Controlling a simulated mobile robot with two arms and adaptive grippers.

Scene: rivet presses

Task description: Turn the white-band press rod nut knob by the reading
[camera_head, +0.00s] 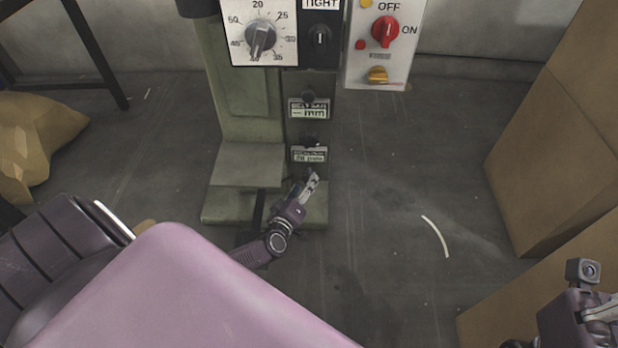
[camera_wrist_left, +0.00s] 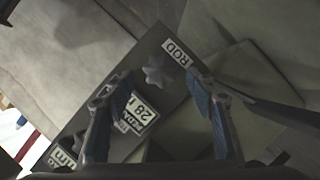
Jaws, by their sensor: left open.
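The green press (camera_head: 245,100) stands at the top middle of the head view. I cannot make out a white band.
A dial panel (camera_head: 284,18) and a panel with a red ON/OFF switch (camera_head: 385,30) are at the top. Cardboard boxes (camera_head: 555,130) stand at the right, a brown sack (camera_head: 30,135) at the left. My right gripper (camera_head: 600,310) is at the lower right, partly cut off.

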